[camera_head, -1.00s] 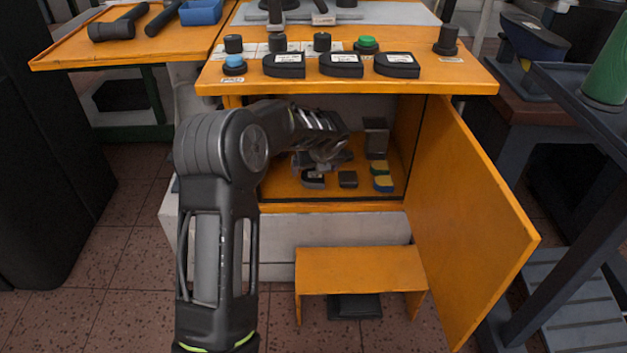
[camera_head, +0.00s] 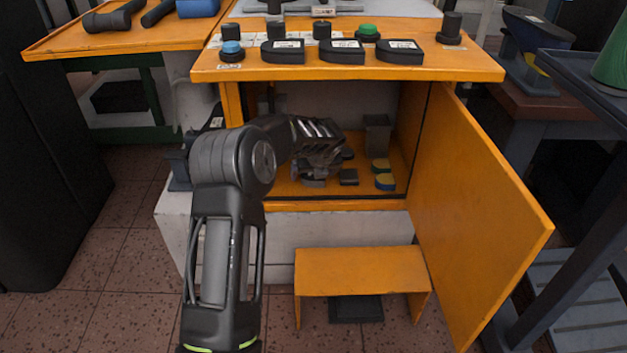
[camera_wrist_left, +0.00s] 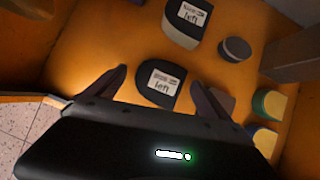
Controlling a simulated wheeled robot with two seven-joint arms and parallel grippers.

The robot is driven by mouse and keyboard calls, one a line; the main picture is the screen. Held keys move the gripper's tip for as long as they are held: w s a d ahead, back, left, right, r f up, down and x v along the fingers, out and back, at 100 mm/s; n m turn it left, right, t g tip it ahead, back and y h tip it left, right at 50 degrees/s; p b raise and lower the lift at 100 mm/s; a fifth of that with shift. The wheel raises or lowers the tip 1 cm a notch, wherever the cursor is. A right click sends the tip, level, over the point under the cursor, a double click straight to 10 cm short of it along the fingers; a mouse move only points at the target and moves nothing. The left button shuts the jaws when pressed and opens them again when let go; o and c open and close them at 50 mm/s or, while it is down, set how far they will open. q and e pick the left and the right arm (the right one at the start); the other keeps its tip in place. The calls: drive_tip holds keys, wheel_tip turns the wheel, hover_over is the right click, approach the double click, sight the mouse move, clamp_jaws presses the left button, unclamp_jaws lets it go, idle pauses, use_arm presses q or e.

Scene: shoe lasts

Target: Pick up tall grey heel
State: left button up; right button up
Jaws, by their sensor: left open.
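My left gripper (camera_head: 318,168) is inside the open orange cabinet, low over its floor. In the left wrist view its fingers (camera_wrist_left: 158,77) are open and empty. A black-topped heel with a white "left" label (camera_wrist_left: 162,82) lies between and just beyond them. Another "left" heel (camera_wrist_left: 185,22), with a pale grey side, lies farther off. A small dark grey heel (camera_wrist_left: 235,48) is to its right. A tall grey block (camera_head: 377,134) stands at the cabinet's back right; I cannot tell whether it is the tall grey heel. My right gripper is not in view.
Two yellow-sided pieces, one with a green top (camera_head: 380,166) and one blue (camera_head: 385,182), lie on the right of the cabinet floor. The open orange door (camera_head: 480,220) stands on the right. The orange tabletop (camera_head: 300,71) is above the arm.

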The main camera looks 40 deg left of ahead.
use_arm(q)
drive_tip(key=shift+r, duration=0.1)
drive_tip(key=shift+c, duration=0.2)
drive_tip(key=c, duration=1.5)
drive_tip(key=shift+r, duration=0.15)
drive_tip(key=shift+r+p, duration=0.55)
drive_tip(key=shift+r, duration=0.05)
wheel_tip(320, 180, up, 2)
drive_tip(key=shift+r+p, duration=0.2)
drive_tip(key=shift+p, duration=0.65)
drive_tip(key=s+d, duration=0.4)
drive_tip(key=s+d+p, duration=0.1)
drive_tip(key=s+d, duration=0.3)
drive_tip(key=d, duration=0.1)
drive_tip(key=s+d, duration=0.4)
drive_tip(key=shift+d+f+p, duration=0.2)
drive_tip(key=shift+d+p, duration=0.05)
drive_tip(key=shift+p, duration=0.1)
